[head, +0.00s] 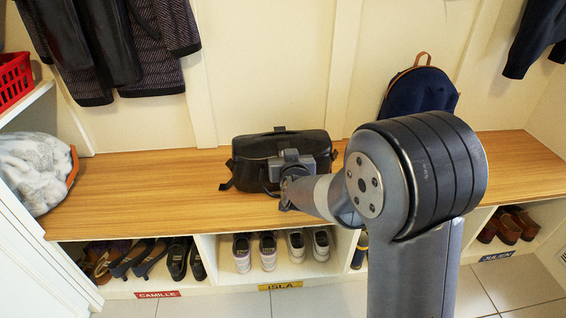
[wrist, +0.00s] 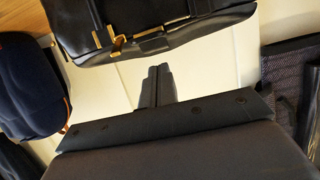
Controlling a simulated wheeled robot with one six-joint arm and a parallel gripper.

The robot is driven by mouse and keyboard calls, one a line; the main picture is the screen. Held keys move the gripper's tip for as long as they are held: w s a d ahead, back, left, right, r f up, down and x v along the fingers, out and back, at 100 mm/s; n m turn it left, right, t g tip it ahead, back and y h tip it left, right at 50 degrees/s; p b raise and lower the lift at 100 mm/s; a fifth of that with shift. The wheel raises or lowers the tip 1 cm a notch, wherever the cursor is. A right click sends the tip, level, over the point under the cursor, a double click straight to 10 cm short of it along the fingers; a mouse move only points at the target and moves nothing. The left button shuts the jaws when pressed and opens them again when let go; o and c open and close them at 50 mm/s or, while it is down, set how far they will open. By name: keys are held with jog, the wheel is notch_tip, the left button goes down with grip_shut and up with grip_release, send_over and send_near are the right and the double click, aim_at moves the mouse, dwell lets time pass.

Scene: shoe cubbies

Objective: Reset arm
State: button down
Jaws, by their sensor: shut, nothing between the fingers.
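My gripper (head: 290,160) is at the end of my arm, in front of the black bag (head: 262,145) on the wooden bench. In the head view its fingertips are hard to make out against the dark bag. In the wrist view the two fingers of my gripper (wrist: 157,72) are together with nothing between them. The bag with gold buckles (wrist: 150,42) shows at the top of that view, past the fingertips. I cannot tell whether the gripper touches it.
A navy backpack (head: 420,90) leans on the wall behind the bench (head: 145,205). Coats (head: 110,40) hang at upper left. A grey fluffy item (head: 32,170) and a red basket (head: 14,80) are at left. Shoes (head: 267,250) fill labelled cubbies below. The bench is clear left of the bag.

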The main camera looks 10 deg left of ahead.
jog(key=s+d+f, duration=0.1)
jog(key=s+f, duration=0.5)
jog(key=f, duration=0.1)
jog(key=shift+d+f, duration=0.2)
jog(key=w+a+r+b, duration=0.1)
jog(key=w+r, duration=0.4)
jog(key=w, duration=0.1)
jog(key=shift+w+a+r, duration=0.2)
jog(key=shift+a+r, duration=0.1)
dwell(0.4)
